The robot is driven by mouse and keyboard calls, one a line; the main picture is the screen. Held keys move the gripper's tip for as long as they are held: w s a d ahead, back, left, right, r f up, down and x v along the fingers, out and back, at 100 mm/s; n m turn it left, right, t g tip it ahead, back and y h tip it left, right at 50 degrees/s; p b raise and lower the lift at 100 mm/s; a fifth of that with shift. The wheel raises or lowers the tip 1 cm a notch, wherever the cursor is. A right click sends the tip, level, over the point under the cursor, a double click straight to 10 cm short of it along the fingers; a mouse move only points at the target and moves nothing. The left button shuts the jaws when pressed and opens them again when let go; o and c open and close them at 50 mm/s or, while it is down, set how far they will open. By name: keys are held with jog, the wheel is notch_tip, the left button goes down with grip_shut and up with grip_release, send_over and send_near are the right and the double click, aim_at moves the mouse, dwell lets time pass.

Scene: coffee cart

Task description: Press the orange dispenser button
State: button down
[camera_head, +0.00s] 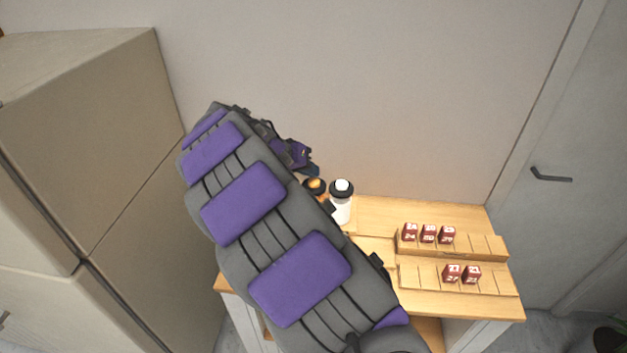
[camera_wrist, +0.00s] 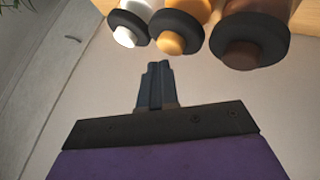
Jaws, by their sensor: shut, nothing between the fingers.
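The orange dispenser button (camera_wrist: 171,44) sits in a black collar in the wrist view, between a white button (camera_wrist: 125,37) and a brown button (camera_wrist: 241,55). My gripper (camera_wrist: 158,66) is shut and empty. In that picture its tips lie just below the orange button, with a visible gap. In the head view the orange button (camera_head: 316,184) shows beside my arm, left of the white dispenser (camera_head: 341,205). My arm hides the brown dispenser there.
The dispensers stand on a wooden cart (camera_head: 390,214). Stepped wooden racks (camera_head: 480,247) with several red numbered blocks (camera_head: 428,233) are at its right. A beige cabinet (camera_head: 120,150) stands at left, a wall behind, and a grey door (camera_head: 570,180) at right.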

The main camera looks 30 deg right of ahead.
aim_at(310, 182)
jog(key=shift+f, duration=0.15)
jog(key=shift+f+b, duration=0.3)
jog(key=shift+b, duration=0.15)
jog(key=shift+s+f, duration=0.1)
jog(key=shift+f, duration=0.15)
dwell(0.7)
jog(key=shift+r, duration=0.75)
jog(key=shift+r, duration=0.1)
notch_tip(310, 182, up, 6)
jog(key=shift+f+p, duration=0.1)
jog(key=shift+p, duration=1)
